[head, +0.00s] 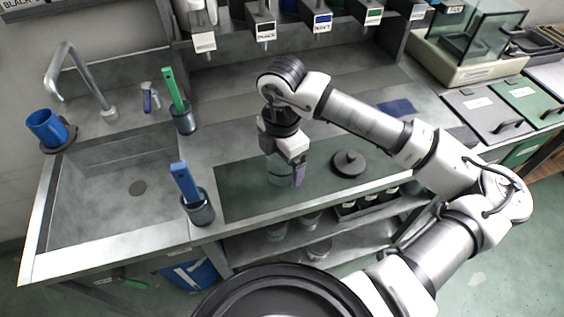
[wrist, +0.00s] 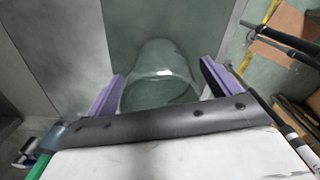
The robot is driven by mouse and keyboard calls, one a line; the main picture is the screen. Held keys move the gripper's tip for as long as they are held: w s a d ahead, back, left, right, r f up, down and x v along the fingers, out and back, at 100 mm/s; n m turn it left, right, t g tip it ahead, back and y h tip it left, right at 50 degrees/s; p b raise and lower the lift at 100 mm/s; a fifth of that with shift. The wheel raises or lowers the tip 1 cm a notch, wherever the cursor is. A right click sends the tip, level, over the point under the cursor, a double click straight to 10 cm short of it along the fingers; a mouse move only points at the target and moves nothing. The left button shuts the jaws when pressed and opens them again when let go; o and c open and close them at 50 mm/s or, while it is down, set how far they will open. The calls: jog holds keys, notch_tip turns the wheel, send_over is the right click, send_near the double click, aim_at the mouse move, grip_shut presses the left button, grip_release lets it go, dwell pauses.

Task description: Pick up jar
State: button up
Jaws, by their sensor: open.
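A clear glass jar (head: 278,176) stands on the dark green mat (head: 240,192) on the steel counter, partly hidden by my gripper (head: 290,172) in the head view. In the wrist view the jar (wrist: 160,65) shows between the two purple fingers of my gripper (wrist: 160,88). The fingers are apart, one on each side of the jar. Gaps show between the fingers and the glass, so I see no grip on it. A round black lid with a knob (head: 349,164) lies on the mat to the right of the jar.
A sink (head: 130,190) lies to the left. Brush holders stand beside it, a green-handled brush (head: 174,90) at the back and a blue-handled one (head: 184,182) in front. Labelled dispensers (head: 266,30) hang behind. A low shelf with jars (head: 318,249) runs below the counter's front edge.

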jog(key=c, duration=1.2)
